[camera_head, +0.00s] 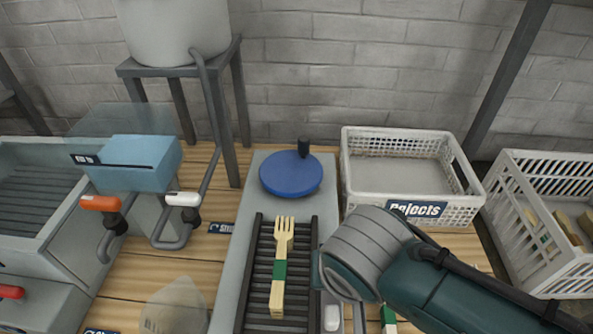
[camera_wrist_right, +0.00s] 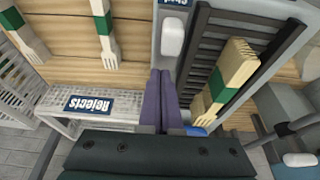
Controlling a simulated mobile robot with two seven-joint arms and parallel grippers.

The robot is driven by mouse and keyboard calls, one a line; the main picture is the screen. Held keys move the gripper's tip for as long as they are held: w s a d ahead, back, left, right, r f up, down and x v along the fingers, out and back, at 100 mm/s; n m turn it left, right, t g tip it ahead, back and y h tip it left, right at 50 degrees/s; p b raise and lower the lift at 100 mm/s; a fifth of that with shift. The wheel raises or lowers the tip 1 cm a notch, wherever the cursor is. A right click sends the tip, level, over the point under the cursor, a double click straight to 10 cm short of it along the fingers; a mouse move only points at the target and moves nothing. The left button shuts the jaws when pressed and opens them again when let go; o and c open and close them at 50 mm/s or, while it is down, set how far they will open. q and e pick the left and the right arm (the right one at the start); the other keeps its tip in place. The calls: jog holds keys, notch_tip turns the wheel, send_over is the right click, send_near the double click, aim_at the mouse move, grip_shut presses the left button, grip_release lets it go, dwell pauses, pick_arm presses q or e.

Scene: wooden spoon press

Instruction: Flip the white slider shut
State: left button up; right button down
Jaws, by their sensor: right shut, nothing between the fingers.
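A small white rounded slider (camera_head: 331,318) sits on the grey press frame, just right of the dark slatted bed, at the bottom of the head view. In the right wrist view the white slider (camera_wrist_right: 173,37) lies just beyond my fingertips, beside the slats, with a partly cut-off blue label near it. My right gripper (camera_wrist_right: 160,72) is shut and empty, its purple fingers together and pointing toward the slider, with a small gap showing. In the head view my right forearm and wrist hide the fingers. My left gripper is not in view.
Wooden forks with a green band (camera_head: 280,268) lie on the slatted bed (camera_head: 254,290), below a blue round knob plate (camera_head: 291,174). A white Rejects crate (camera_head: 395,185) stands behind my right wrist. Levers with orange (camera_head: 100,203) and white (camera_head: 183,199) handles are at left.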

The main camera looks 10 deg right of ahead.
pick_arm(q)
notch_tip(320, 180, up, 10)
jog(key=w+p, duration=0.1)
jog(key=p, duration=0.8)
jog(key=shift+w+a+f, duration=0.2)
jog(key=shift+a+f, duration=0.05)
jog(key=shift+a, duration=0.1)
pick_arm(e)
jog(key=w+v, duration=0.1)
jog(key=v, duration=0.8)
jog(key=shift+r, duration=0.6)
jog(key=shift+w+a+r, duration=0.1)
jog(key=shift+w, duration=0.1)
